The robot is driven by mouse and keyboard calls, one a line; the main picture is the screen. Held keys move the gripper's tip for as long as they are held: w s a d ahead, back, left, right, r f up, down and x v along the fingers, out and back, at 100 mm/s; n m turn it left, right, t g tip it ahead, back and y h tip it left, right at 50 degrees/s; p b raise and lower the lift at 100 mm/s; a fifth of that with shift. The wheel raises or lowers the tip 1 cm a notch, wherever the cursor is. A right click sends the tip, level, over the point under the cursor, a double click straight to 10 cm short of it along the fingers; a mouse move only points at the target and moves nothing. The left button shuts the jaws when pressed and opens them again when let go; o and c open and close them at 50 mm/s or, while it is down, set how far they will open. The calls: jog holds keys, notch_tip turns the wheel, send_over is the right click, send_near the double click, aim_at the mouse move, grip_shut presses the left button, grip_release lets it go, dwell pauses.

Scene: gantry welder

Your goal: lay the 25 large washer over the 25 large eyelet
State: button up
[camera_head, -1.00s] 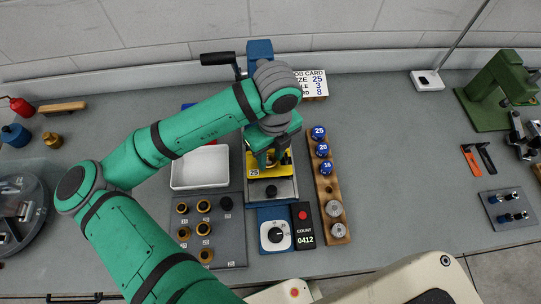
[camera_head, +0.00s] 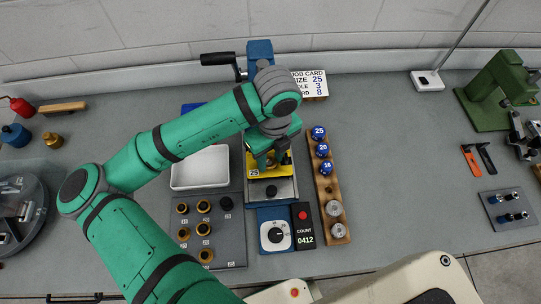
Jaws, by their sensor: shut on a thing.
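My gripper (camera_head: 268,160) is over the yellow die plate (camera_head: 283,170) of the blue press (camera_head: 260,60), pointing down. Its fingers are mostly hidden by my own wrist, and what it grips is too small and covered to see. A label reading 25 (camera_head: 254,173) shows on the yellow plate's left front. The 25 large eyelet cannot be made out under my gripper. The 25 large washer cannot be told apart in this view. Brass-coloured rings (camera_head: 204,229) stand in a grey holder (camera_head: 233,249) at the front left.
A white tray (camera_head: 178,183) lies left of the press. A wooden rack (camera_head: 325,188) with blue numbered knobs (camera_head: 318,132) and metal pieces stands to the right. A dial (camera_head: 276,236) and counter (camera_head: 304,238) are in front.

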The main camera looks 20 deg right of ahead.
jog(key=shift+r, duration=0.5)
jog(key=o, duration=1.1)
jog(key=r, duration=1)
jog(key=shift+d+r, duration=0.25)
jog(key=shift+r, duration=0.15)
